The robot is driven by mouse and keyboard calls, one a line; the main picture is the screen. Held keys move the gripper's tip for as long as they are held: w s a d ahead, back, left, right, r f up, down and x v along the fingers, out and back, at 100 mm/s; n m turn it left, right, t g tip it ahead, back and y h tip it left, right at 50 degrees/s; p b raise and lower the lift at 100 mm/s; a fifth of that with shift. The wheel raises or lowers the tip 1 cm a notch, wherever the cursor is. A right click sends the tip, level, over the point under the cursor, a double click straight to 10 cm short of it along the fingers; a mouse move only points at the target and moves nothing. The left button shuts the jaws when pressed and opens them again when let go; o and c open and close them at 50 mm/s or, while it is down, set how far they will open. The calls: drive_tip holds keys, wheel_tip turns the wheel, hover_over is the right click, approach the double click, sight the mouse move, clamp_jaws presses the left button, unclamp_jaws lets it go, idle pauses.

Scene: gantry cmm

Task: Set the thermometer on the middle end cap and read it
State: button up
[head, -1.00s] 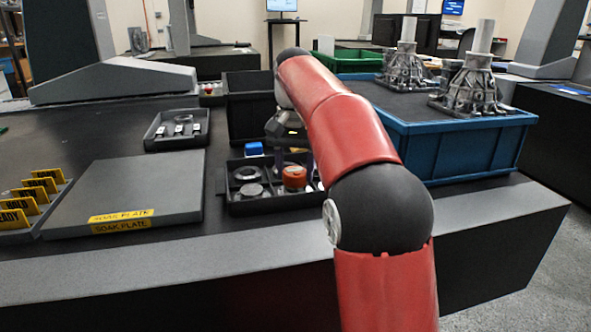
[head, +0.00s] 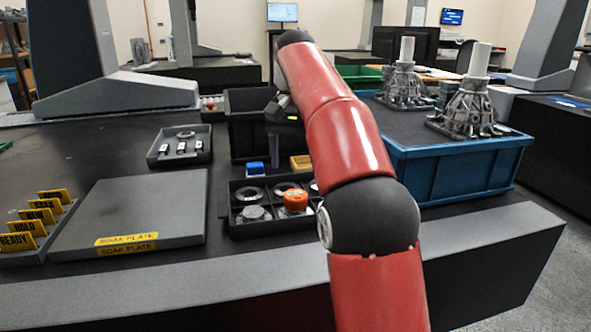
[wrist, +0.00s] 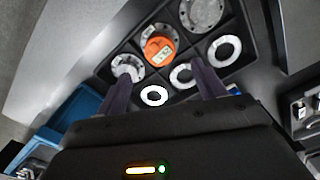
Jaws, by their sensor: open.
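The orange thermometer (head: 295,200) sits upright on the middle end cap of the front row in a black compartment tray (head: 262,231). In the wrist view the thermometer (wrist: 160,48) shows a small pale display on its top; its digits are too small to read surely. A bare metal end cap (wrist: 205,12) lies on one side of it and another (wrist: 127,68) on the other. The middle end cap (wrist: 151,28) shows around the thermometer. My gripper (wrist: 198,78) is open and empty, above the tray's back side, apart from the thermometer. My arm hides the tray's right part in the head view.
Metal rings (wrist: 224,50) lie in the tray's back row. A blue block (head: 255,168) and a yellow block (head: 301,162) stand behind it. A blue crate (head: 455,160) with castings is at right. The soak plate (head: 130,210) at left is bare, beside yellow signs (head: 38,222).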

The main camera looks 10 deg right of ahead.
drive_tip(key=s+r+n+t+p, duration=0.1)
drive_tip(key=s+r, duration=0.3)
drive_tip(key=s, duration=0.2)
drive_tip(key=s+f+n+t, duration=0.2)
drive_tip(key=s+f, duration=0.2)
drive_tip(key=s, duration=0.5)
drive_tip(key=s+f+n+t, duration=0.2)
drive_tip(key=s+f, duration=1.2)
drive_tip(key=shift+f+t, duration=0.3)
